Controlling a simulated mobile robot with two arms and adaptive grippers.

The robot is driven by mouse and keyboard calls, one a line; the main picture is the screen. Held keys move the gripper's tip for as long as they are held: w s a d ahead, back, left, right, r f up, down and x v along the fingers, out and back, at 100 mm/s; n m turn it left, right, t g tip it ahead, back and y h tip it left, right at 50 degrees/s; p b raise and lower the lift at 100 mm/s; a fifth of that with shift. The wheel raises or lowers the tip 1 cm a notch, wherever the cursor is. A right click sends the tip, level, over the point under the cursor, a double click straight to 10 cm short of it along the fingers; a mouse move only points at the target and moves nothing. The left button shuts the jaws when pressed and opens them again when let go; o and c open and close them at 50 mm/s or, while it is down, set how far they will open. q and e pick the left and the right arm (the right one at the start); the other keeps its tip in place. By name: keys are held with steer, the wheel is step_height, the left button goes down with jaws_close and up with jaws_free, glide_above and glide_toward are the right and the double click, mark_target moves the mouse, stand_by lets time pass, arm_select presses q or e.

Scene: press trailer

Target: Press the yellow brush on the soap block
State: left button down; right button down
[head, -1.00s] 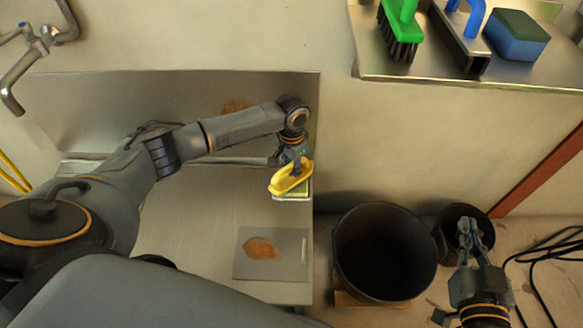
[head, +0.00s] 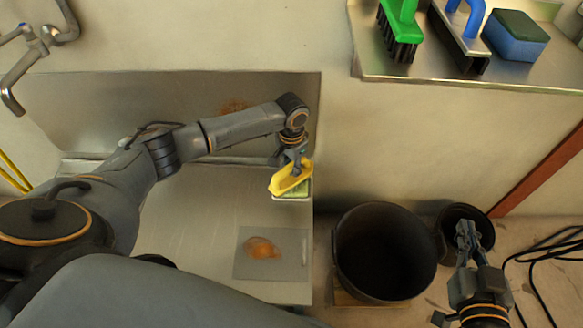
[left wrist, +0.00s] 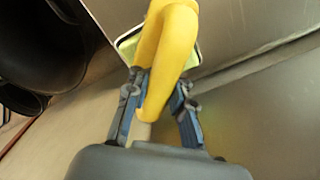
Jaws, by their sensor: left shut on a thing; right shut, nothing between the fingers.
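The yellow brush (head: 291,178) is held by my left gripper (head: 296,160) near the right edge of the steel counter. In the left wrist view the fingers (left wrist: 155,112) are shut on the yellow brush handle (left wrist: 168,45). A pale green soap block (head: 299,192) in a light-rimmed holder lies right under the brush and is mostly hidden by it. Its green edge also shows in the left wrist view (left wrist: 130,46). I cannot tell whether the brush touches the soap. My right gripper (head: 466,230) is shut and empty, above the small dark bucket at the right.
A dark bucket (head: 350,255) stands beside the counter (head: 190,225). Cables lie at lower right.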

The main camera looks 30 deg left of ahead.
steer(key=shift+s+d+f+g+h+p, duration=0.2)
steer(key=shift+s+f+g, duration=0.2)
steer(key=shift+f, duration=0.25)
steer(key=shift+s+d+f+g+h+p, duration=0.15)
steer(key=shift+s+f+g, duration=0.25)
steer(key=shift+f, duration=0.3)
steer(key=shift+s+d+f+g+h+p, duration=0.15)
steer(key=shift+s+d+f+g, duration=0.1)
steer(key=shift+f+g, duration=0.35)
stand_by(6.0)
